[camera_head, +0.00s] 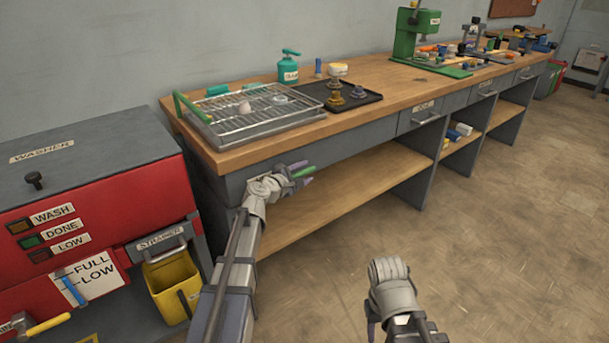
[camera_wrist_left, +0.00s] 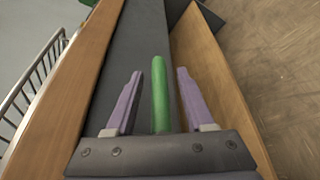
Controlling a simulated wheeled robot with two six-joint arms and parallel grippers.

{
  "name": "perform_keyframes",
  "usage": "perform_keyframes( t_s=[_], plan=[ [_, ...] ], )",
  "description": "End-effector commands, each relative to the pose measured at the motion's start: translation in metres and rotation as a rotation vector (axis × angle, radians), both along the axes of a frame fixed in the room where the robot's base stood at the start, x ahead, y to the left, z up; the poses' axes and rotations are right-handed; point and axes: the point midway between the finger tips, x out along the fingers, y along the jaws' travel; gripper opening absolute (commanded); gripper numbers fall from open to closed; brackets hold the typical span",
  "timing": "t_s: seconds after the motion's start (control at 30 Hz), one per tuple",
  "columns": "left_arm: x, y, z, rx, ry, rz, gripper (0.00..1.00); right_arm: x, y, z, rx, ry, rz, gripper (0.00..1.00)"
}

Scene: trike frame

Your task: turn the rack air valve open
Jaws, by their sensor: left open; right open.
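A green lever (camera_head: 303,172), which looks like the rack air valve's handle, shows at the front of the bench below the wire rack. In the left wrist view the green lever (camera_wrist_left: 160,95) runs lengthwise between my two purple fingers, with a gap on each side. My left gripper (camera_head: 305,173) is open around it, and neither finger visibly touches it. The valve body is hidden behind my gripper. My right gripper (camera_head: 390,272) is low over the floor, away from the bench; its jaws are hard to make out.
The wire rack (camera_head: 262,128) in its tray sits on the bench top (camera_head: 400,92) above my left gripper. A lower shelf (camera_head: 340,195) lies beneath. The red washer (camera_head: 100,190) and a yellow bin (camera_head: 172,283) stand at left. The floor at right is clear.

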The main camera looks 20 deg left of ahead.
Motion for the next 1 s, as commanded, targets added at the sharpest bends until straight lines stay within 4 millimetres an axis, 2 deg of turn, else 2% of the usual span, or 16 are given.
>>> perform_keyframes(
  t_s=[0.27,0.73,1.0],
  plan=[
    [0.0022,-0.0009,-0.0003,0.0,0.0,0.001,0.52,0.0,0.0,-0.0003,0.0,0.0,0.0,0.5],
    [0.002,-0.0008,-0.0004,0.0,0.0,0.0,0.0,0.0,0.0,-0.0003,0.0,0.0,0.0,0.5],
    [0.002,-0.0009,-0.0004,0.0,0.0,0.0,0.0,0.0,0.0,-0.0004,0.0,0.0,0.0,0.5]
  ],
)
